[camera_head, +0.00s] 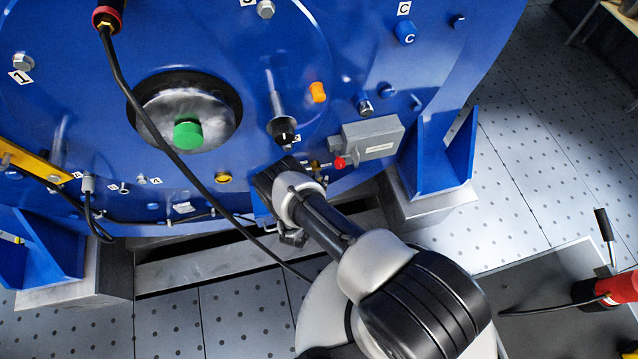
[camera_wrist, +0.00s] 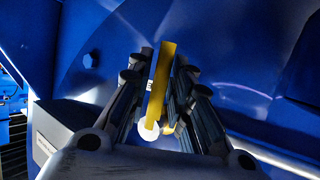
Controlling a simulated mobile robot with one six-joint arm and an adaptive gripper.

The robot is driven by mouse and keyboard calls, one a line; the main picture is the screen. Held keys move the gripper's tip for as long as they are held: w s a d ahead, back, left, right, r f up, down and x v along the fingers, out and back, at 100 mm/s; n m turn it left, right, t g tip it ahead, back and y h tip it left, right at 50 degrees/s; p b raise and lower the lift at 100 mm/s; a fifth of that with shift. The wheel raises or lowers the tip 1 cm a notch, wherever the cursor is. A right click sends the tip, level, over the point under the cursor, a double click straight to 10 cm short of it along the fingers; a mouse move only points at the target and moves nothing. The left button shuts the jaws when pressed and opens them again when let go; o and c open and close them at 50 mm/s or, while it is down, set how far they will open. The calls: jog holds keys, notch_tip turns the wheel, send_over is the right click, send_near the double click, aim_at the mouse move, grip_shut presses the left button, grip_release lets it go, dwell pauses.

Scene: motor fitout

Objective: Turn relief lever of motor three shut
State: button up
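A flat yellow lever (camera_wrist: 160,85) with a small white-and-dark tag stands between the fingers of my gripper (camera_wrist: 164,58) in the wrist view. The fingers are drawn close together along both sides of it and appear closed on it. A pale round end shows at the lever's foot. In the head view my gripper (camera_head: 278,205) is at the lower edge of the big blue motor (camera_head: 265,60). The arm and gripper hide the lever there. I cannot read a motor number at this spot.
A grey box (camera_head: 372,138) with a red knob (camera_head: 339,162) sits right of my gripper. A green button (camera_head: 188,135) and a black hanging cable (camera_head: 160,130) are to its left. Blue feet (camera_head: 440,155) flank the motor. Tiled floor (camera_head: 535,150) is open at right.

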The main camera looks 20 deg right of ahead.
grip_shut()
dwell(0.3)
